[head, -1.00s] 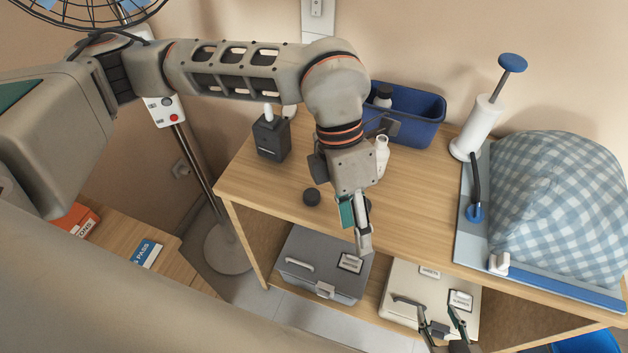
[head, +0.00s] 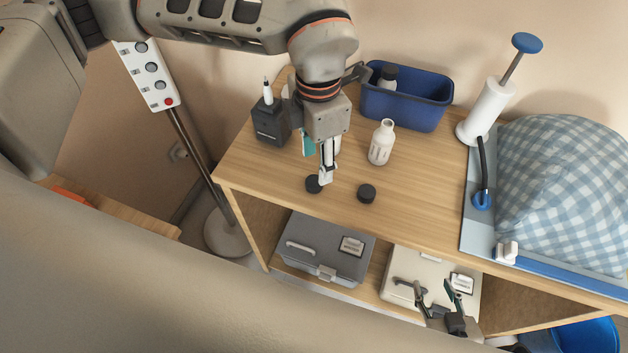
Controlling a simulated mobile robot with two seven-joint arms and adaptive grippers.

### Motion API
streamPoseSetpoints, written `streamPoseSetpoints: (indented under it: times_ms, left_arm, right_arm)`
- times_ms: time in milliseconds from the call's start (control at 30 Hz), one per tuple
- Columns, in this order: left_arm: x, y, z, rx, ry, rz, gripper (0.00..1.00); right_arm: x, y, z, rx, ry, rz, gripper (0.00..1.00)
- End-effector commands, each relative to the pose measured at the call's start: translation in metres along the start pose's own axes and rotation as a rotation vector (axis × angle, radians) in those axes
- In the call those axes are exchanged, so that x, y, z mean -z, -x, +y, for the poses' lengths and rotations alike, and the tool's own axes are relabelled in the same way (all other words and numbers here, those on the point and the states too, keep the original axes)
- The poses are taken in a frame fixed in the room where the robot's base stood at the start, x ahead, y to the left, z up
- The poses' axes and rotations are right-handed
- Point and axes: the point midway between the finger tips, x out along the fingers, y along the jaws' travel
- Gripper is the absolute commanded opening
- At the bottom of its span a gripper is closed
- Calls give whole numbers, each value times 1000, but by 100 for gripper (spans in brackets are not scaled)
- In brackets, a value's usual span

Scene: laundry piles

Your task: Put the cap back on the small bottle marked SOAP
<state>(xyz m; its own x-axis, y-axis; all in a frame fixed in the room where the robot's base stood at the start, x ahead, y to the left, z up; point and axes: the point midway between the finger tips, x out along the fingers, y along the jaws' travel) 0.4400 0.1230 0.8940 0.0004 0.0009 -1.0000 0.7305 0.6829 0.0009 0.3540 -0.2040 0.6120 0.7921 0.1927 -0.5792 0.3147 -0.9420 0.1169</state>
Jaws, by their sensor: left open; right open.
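An uncapped white bottle (head: 381,145) stands upright on the wooden table; its label is too small to read. One black cap (head: 313,185) lies on the table at the tip of my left gripper (head: 324,178). A second black cap (head: 367,194) lies to the right, in front of the uncapped bottle. My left gripper is open and points down, just over the first cap; whether it touches cannot be told. Another white shape, perhaps a bottle, is mostly hidden behind the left gripper. My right gripper (head: 441,306) is open and empty, low in front of the shelf.
A blue bin (head: 425,112) at the back holds a dark-capped bottle (head: 387,78). A black box (head: 270,124) stands at the back left. A white pump (head: 486,110) and a checked bundle (head: 562,190) fill the right. The table's front middle is clear.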

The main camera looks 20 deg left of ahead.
Motion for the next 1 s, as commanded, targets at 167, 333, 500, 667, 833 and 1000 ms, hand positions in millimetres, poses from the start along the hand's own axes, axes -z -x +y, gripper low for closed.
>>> streamPoseSetpoints:
  times_ms: [167,333,500,667,833,1000]
  left_arm:
    - [0,-8,0,0,0,0,43]
    - [0,-8,0,1,0,0,43]
    - [4,-24,-2,3,0,2,43]
    - [6,-48,-2,3,0,2,43]
    - [6,-60,-2,2,-1,0,43]
    - [5,-60,-2,1,-1,-1,43]
  right_arm:
    - [0,0,0,0,0,0,43]
    - [0,0,0,0,1,0,43]
    - [1,0,0,0,1,1,43]
    - [1,0,0,0,0,2,43]
    - [1,0,0,0,0,1,43]
    - [1,0,0,0,0,2,43]
